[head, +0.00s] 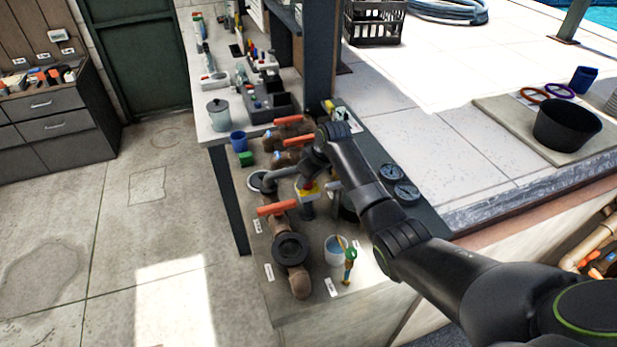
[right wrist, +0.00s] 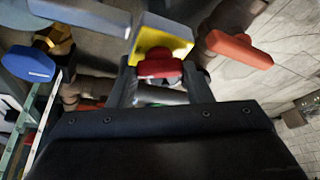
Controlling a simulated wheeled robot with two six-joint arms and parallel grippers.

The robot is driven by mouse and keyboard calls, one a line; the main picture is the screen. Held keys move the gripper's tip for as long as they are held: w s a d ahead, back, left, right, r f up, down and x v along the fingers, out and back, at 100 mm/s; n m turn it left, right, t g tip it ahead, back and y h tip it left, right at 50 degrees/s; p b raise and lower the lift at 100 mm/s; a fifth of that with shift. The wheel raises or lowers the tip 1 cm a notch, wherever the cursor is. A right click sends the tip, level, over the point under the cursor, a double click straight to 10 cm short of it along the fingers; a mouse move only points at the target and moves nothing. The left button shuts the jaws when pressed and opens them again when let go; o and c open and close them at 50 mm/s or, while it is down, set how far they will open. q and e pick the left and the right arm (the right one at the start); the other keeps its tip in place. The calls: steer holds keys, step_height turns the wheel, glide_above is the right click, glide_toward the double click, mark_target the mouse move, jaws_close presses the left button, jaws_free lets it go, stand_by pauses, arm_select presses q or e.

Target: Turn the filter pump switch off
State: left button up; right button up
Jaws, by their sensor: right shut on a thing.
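The pump switch is a grey box with a yellow face plate (right wrist: 163,38) and a red knob (right wrist: 160,69). In the head view the yellow plate (head: 308,194) shows small among the pipes, below the bent end of my right arm. In the right wrist view my right gripper (right wrist: 160,84) has one finger on each side of the red knob and is shut on it. The palm hides what lies below. Which way the knob is turned is hard to tell. My left gripper is in neither view.
Pipes with orange valve handles (head: 277,208) crowd around the switch. A blue-white cup (head: 335,250) stands in front and two dark gauges (head: 391,173) sit to the right. A long workbench (head: 223,128) with bottles and tools stands behind. The concrete floor at left is clear.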

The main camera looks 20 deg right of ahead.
steer(key=n+b, duration=0.1)
steer(key=n, duration=0.1)
steer(key=shift+w+d+n+g+y, duration=0.1)
steer(key=shift+n+g+y, duration=0.3)
steer(key=n+y+b, duration=0.1)
steer(key=n, duration=0.1)
steer(key=shift+f+n+g+b, duration=0.15)
steer(key=shift+n+g+b, duration=0.2)
steer(key=shift+n+g, duration=0.05)
steer(key=n+g+b, duration=0.1)
steer(key=n+b, duration=0.3)
steer(key=b, duration=0.1)
steer(key=shift+w+d+n+g, duration=0.1)
steer(key=shift+w+n+g, duration=0.05)
steer(key=shift+n+g, duration=0.25)
steer(key=shift+r+n+g+b, duration=0.2)
steer(key=shift+n+g+b, duration=0.2)
steer(key=shift+n+b, duration=0.75)
steer(key=o, duration=1)
